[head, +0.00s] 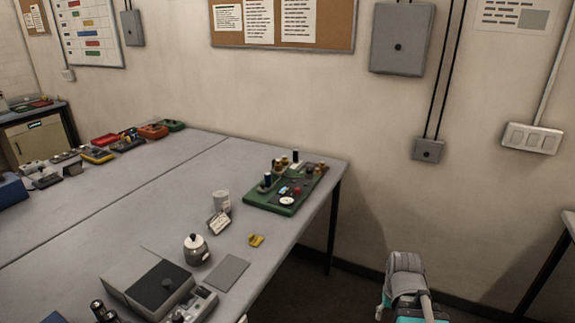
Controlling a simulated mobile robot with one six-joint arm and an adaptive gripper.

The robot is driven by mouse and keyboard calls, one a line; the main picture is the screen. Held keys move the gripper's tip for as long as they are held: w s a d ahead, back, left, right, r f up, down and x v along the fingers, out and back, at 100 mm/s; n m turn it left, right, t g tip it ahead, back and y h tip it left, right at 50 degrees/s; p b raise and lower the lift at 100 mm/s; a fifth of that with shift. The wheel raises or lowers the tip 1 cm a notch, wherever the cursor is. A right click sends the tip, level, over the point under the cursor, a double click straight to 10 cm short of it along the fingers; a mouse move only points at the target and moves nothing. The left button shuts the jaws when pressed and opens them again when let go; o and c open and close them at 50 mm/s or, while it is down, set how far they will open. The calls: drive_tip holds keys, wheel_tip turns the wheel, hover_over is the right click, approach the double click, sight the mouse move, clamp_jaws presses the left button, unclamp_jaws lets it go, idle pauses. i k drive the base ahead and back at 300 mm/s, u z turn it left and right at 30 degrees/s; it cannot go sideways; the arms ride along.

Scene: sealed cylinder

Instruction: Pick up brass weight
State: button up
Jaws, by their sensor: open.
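No object can be told for sure as the brass weight at this size. Small brass-coloured pieces (284,161) stand among dark cylinders on a green board (256,203) near the table's far right corner. A small yellow-gold piece (256,240) lies alone on the grey table, in front of the board. Part of my arm shows at the lower right, off the table's right side and apart from these things. My gripper is not visible.
The grey table (150,217) carries a glass jar (221,200), a small tilted card (219,223), a round lidded pot (196,249), a flat grey plate (227,272) and a grey box (124,276). Several coloured devices line its far left edge. The table's middle is clear.

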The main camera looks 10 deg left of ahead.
sight(285, 161)
drive_tip(key=z, duration=0.4)
drive_tip(key=k, duration=0.5)
drive_tip(key=z, duration=1)
drive_tip(key=k, duration=0.8)
drive_tip(key=z, duration=0.3)
drive_tip(key=i, duration=1.15)
drive_tip(key=u, duration=0.55)
drive_tip(key=i, duration=0.85)
drive_tip(key=u, duration=0.6)
drive_tip(key=i, duration=0.6)
drive_tip(key=u, duration=0.85)
drive_tip(key=i, duration=0.55)
drive_tip(key=u, duration=0.45)
